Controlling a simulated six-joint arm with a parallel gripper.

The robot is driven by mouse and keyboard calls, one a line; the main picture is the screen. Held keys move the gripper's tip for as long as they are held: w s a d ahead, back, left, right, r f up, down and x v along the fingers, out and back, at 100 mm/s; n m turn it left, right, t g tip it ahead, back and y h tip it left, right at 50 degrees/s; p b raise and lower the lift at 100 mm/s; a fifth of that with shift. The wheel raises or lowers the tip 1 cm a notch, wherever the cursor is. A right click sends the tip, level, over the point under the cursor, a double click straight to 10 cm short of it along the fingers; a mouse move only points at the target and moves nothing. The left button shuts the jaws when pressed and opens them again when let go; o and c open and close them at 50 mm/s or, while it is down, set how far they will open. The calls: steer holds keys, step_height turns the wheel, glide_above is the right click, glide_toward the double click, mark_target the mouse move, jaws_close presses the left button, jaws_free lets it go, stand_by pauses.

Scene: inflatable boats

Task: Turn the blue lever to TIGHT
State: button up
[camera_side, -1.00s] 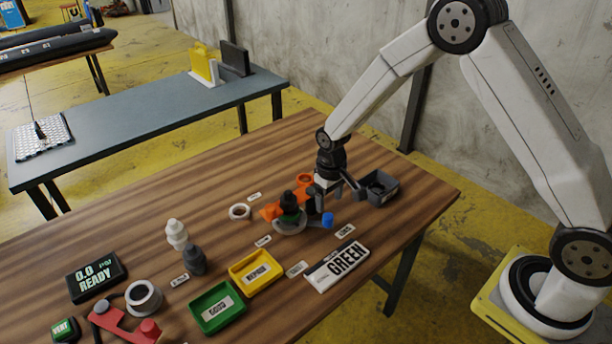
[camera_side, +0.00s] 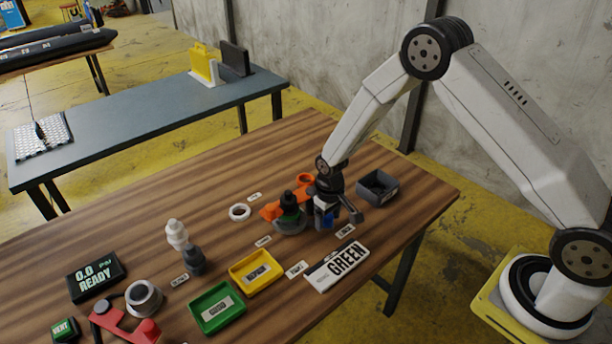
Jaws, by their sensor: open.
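The blue lever (camera_side: 319,219) shows only in part, low on the right side of a small fixture with a grey round base (camera_side: 289,226) and a dark knob on top. An orange piece (camera_side: 270,211) is at the fixture's left and back. My gripper (camera_side: 337,215) points down over the lever, with its fingers on either side of the blue part. The fingers are open, and they hide much of the lever. I cannot tell whether they touch it. No TIGHT marking can be read here.
A dark grey bin (camera_side: 378,188) stands right of my gripper. The back left of the wooden table is clear.

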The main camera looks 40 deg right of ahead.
jaws_close()
stand_by(1.3)
